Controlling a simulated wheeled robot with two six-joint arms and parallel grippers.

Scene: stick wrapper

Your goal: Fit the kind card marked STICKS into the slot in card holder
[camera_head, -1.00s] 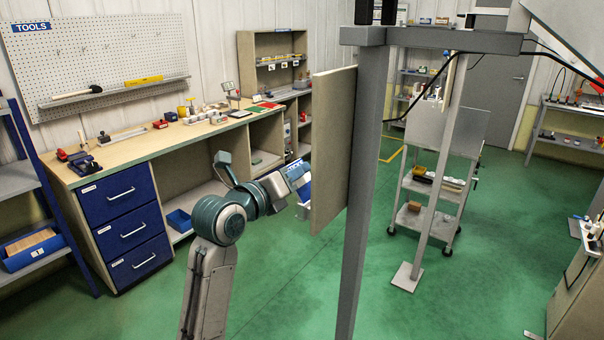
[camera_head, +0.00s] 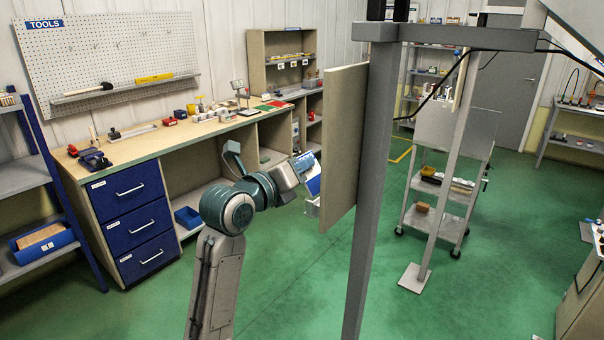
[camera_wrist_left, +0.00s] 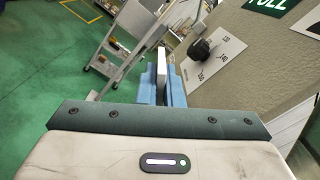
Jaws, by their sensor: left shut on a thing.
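My left gripper (camera_head: 312,186) is in the middle of the head view, partly hidden behind the edge of an upright beige board. In the left wrist view its blue fingers (camera_wrist_left: 163,88) are shut on a thin pale card (camera_wrist_left: 161,62), seen nearly edge-on and standing out beyond the fingertips. No marking can be read on the card. It is held in the air, beside the beige panel. I cannot make out the card holder or its slot in either view. My right gripper is not in view.
The beige board (camera_head: 344,150) stands close to the left gripper, by a grey post (camera_head: 372,200). In the wrist view the panel (camera_wrist_left: 245,75) carries a black knob (camera_wrist_left: 199,50) on a dial plate. A workbench (camera_head: 150,150) runs along the left wall. A shelved cart (camera_head: 440,190) stands beyond.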

